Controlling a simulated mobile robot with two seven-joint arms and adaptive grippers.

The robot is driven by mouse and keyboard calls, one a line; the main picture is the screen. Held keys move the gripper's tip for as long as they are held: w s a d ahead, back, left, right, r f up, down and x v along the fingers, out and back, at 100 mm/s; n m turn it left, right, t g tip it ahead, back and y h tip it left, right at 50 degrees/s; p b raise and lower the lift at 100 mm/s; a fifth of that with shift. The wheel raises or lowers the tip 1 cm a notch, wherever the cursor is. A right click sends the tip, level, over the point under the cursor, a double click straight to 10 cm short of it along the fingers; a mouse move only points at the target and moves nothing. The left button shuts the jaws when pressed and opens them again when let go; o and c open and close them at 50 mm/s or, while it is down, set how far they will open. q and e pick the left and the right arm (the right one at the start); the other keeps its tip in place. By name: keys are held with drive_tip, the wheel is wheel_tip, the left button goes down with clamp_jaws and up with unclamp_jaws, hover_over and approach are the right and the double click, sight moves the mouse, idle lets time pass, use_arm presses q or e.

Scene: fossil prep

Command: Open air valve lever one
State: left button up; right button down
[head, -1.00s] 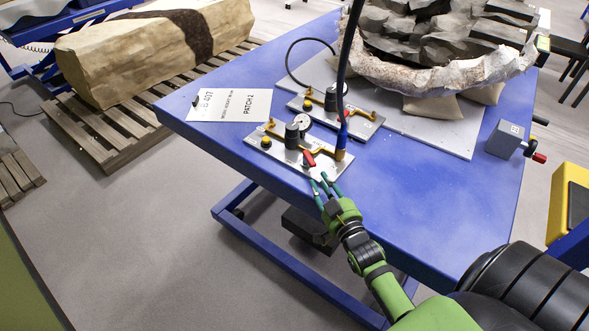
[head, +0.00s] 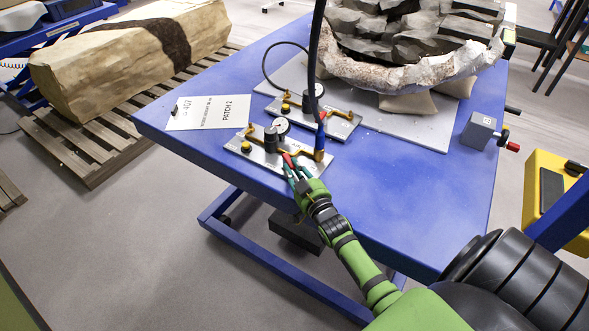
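The front air valve panel (head: 270,157) is a metal plate near the front edge of the blue table, with a gauge (head: 281,126), brass piping and a yellow knob. Its red valve lever (head: 288,160) points toward me. My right gripper (head: 292,165) is at this lever, with its green-tipped fingers at or around the lever's end. Whether they are closed on it is too small to tell. A second, similar panel (head: 340,124) lies behind, its red lever partly hidden by the dark hose. My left gripper is out of view.
A sign (head: 208,112) lies left on the blue table (head: 400,190). A fossil in a plaster jacket (head: 400,70) sits behind. The table's right front is clear.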

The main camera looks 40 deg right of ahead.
drive_tip(key=shift+s+d+f+n+y, duration=0.1)
drive_tip(key=shift+d+n+y, duration=0.25)
drive_tip(key=shift+n+y, duration=0.4)
drive_tip(key=c, duration=1.5)
unclamp_jaws()
drive_tip(key=s, duration=1.2)
drive_tip(key=shift+a, duration=0.25)
